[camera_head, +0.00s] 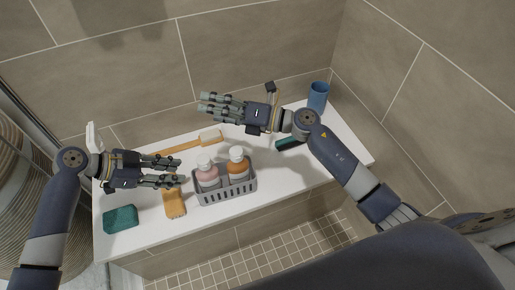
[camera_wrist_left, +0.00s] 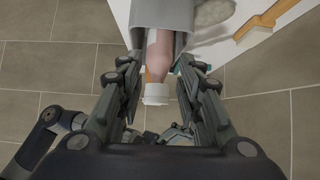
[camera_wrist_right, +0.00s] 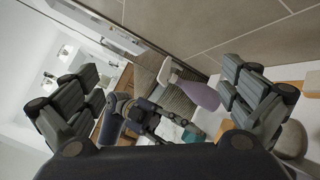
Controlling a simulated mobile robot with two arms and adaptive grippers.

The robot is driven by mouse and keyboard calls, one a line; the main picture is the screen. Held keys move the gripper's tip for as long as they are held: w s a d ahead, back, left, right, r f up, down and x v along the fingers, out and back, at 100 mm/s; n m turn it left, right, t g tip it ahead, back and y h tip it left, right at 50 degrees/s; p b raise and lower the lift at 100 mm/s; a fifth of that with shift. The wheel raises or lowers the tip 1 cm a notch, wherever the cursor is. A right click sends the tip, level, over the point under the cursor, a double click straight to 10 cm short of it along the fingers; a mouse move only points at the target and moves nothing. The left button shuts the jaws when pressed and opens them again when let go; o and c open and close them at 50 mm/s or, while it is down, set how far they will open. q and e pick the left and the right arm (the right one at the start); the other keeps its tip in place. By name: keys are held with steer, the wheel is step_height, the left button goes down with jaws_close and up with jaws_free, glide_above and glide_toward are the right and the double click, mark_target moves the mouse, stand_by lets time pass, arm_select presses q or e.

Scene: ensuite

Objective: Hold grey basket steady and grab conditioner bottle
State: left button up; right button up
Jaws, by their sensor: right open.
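The grey basket (camera_head: 225,196) stands on the white ledge and holds a pink bottle (camera_head: 207,174) and an orange bottle (camera_head: 238,167), both white-capped. Which one is the conditioner I cannot tell. My left gripper (camera_head: 181,173) is open just left of the basket, apparently apart from it. In the left wrist view, the pink bottle's white cap (camera_wrist_left: 157,92) shows between the spread fingers (camera_wrist_left: 160,85), with the grey basket (camera_wrist_left: 184,17) beyond. My right gripper (camera_head: 203,105) is open and empty, above and behind the basket. Its fingers (camera_wrist_right: 158,95) are spread in its wrist view.
A wooden brush (camera_head: 190,145) lies behind the basket. An orange block-like item (camera_head: 174,204) and a green sponge (camera_head: 120,219) lie left of it. A blue cup (camera_head: 318,96) stands far right. A purple bottle (camera_wrist_right: 204,95) shows in the right wrist view.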

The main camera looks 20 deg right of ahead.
mark_target(231, 150)
steer(key=s+f+n+g+h, duration=0.1)
steer(key=f+n+g+h, duration=0.1)
steer(key=f+n, duration=0.1)
steer(key=s+d+f+n+g+h, duration=0.1)
steer(key=s+f+n+g+h, duration=0.1)
steer(key=n, duration=0.4)
steer(key=s+d+f+n+g+h, duration=0.1)
steer(key=s+f+n+g+h, duration=0.1)
steer(key=f+n+g, duration=0.2)
steer(key=shift+s+d+f+n+h, duration=0.15)
steer(key=shift+f+n, duration=0.1)
steer(key=shift+f, duration=0.2)
steer(key=shift+s+d+f+n+h, duration=0.15)
steer(key=shift+f+n, duration=0.1)
steer(key=shift+f, duration=0.2)
steer(key=d+f+n+g+h, duration=0.1)
steer(key=d+f+n+h, duration=0.3)
steer(key=d, duration=0.3)
steer(key=shift+m+h, duration=0.3)
steer(key=x, duration=0.9)
steer(key=shift+s+a+f, duration=0.15)
steer(key=shift+s+f, duration=0.2)
steer(key=shift+s, duration=0.05)
steer(key=shift+c, duration=0.6)
steer(key=c, duration=1)
steer(key=shift+c, duration=0.2)
